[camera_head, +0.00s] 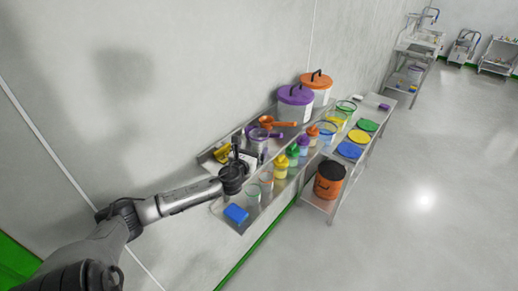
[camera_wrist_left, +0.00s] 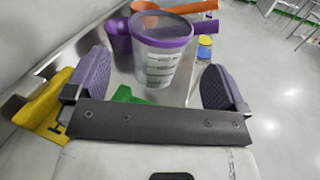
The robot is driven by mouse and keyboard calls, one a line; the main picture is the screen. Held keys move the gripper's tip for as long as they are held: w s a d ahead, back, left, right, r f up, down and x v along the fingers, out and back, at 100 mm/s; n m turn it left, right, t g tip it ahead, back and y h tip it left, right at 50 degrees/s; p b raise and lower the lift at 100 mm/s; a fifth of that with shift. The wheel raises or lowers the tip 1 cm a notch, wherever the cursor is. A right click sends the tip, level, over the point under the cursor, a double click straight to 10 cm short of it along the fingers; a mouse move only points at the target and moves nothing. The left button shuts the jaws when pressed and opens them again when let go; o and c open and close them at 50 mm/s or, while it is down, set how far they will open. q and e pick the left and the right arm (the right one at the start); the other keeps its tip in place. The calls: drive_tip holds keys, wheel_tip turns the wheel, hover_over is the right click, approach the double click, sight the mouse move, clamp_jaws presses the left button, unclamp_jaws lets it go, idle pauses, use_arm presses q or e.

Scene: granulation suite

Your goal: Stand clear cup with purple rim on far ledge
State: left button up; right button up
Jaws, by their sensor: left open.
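The clear cup with the purple rim (camera_head: 259,146) stands upright on the metal bench near the wall. It also shows in the left wrist view (camera_wrist_left: 165,62), with a printed label on its side. My left gripper (camera_head: 238,163) is open and just on the near side of the cup. In the left wrist view its two purple-padded fingers (camera_wrist_left: 157,72) are spread wide, with the cup ahead between them and no clear contact. Which surface is the far ledge I cannot tell. My right gripper is out of view.
Purple (camera_head: 294,103) and orange (camera_head: 318,82) lidded tubs stand behind the cup. An orange scoop (camera_head: 282,124) lies close by. A yellow item (camera_head: 222,154) sits left of the gripper. Several coloured-top bottles (camera_head: 292,153) line the front, with a blue block (camera_head: 236,213) at the near end.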

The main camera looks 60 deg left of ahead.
sight(255, 144)
use_arm(q)
drive_tip(key=shift+w+a, duration=0.4)
drive_tip(key=shift+w, duration=0.1)
drive_tip(key=w+a+b, duration=0.1)
drive_tip(key=b, duration=0.1)
drive_tip(key=w+a+f+b, duration=0.1)
drive_tip(key=shift+w+b, duration=0.3)
drive_tip(key=shift+b, duration=0.05)
drive_tip(key=shift+w+a+r+b, duration=0.3)
drive_tip(key=shift+w+a, duration=0.25)
drive_tip(key=shift+w, duration=0.2)
drive_tip(key=shift+c, duration=0.2)
drive_tip(key=c, duration=0.9)
drive_tip(key=shift+c, duration=0.2)
